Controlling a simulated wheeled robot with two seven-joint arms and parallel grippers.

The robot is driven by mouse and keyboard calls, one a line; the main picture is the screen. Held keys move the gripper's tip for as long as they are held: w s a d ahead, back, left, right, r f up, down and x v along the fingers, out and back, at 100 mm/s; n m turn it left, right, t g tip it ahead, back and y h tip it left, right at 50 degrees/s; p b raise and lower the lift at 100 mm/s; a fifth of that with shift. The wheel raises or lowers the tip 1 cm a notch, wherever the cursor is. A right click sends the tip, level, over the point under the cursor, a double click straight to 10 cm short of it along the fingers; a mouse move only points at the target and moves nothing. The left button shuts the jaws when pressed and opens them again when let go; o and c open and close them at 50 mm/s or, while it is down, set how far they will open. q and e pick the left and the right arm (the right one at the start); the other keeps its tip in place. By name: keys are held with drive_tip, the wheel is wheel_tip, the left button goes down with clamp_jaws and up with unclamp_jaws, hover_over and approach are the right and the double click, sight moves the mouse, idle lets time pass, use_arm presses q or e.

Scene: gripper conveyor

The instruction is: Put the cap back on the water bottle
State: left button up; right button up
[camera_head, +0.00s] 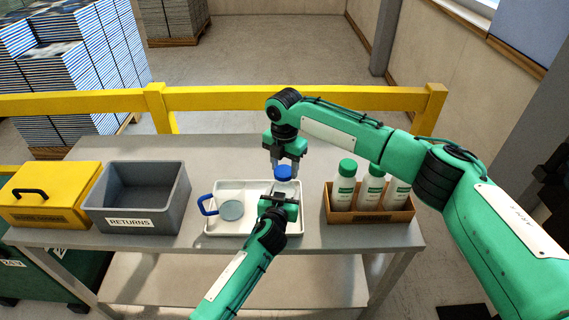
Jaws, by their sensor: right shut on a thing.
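My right gripper (284,164) comes in from the right and points down over the white tray (222,187). It is shut on the blue cap (283,173). The cap is directly above the pale water bottle (286,187), at its top; I cannot tell whether the two touch. The bottle appears upright over the tray's right part, its lower part hidden by my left gripper (279,197). My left gripper reaches in from below at the bottle; its fingers are too hidden to show their grip.
A round pale item (232,211) and a blue handle loop (207,205) are at the tray's left. A brown box (370,217) of green-capped bottles stands right. A grey RETURNS bin (135,225) and yellow box (50,190) stand left. A yellow rail (220,97) runs behind.

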drive_tip(key=shift+f, duration=0.5)
drive_tip(key=shift+f, duration=0.55)
